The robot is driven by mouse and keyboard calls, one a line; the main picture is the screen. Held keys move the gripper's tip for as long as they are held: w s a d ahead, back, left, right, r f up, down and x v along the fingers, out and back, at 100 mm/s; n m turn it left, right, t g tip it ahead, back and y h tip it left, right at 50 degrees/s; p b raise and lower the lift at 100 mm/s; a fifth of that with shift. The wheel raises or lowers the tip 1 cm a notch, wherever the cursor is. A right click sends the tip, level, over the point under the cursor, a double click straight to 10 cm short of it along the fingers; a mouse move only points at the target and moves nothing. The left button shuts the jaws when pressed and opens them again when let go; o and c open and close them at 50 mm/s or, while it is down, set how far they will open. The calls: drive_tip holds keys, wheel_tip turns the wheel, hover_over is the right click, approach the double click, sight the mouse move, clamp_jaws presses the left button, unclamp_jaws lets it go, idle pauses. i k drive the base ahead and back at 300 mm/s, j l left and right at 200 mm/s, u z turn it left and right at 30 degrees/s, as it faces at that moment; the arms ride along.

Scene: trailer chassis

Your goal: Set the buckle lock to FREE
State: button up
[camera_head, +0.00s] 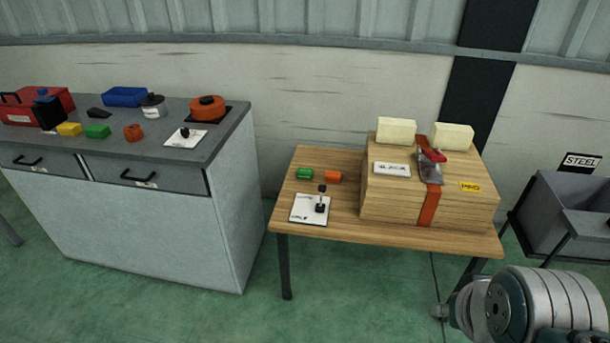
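A wooden crate (410,200) stands on the wooden table (340,228). An orange strap (429,207) runs over it, with a grey and red buckle (431,166) on top. A white plate (304,209) with a small upright black lever (321,200) lies on the table left of the crate. Its lettering is too small to read, so I cannot tell which control is the buckle lock or how it is set. My gripper is out of view; only a grey part of my arm shows at the lower right, apart from the table.
Two cream blocks and a white label sit on the crate. Green and orange blocks lie beside it. A grey cabinet (150,215) at left carries a pot, coloured blocks and another knob plate (186,138). A grey bin (565,215) marked STEEL stands right. Green floor is open in front.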

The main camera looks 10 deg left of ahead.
sight(322, 188)
drive_tip(key=i+j, duration=0.65)
drive_tip(key=i, duration=0.2)
drive_tip(key=i+j, duration=0.7)
drive_tip(key=i, duration=0.15)
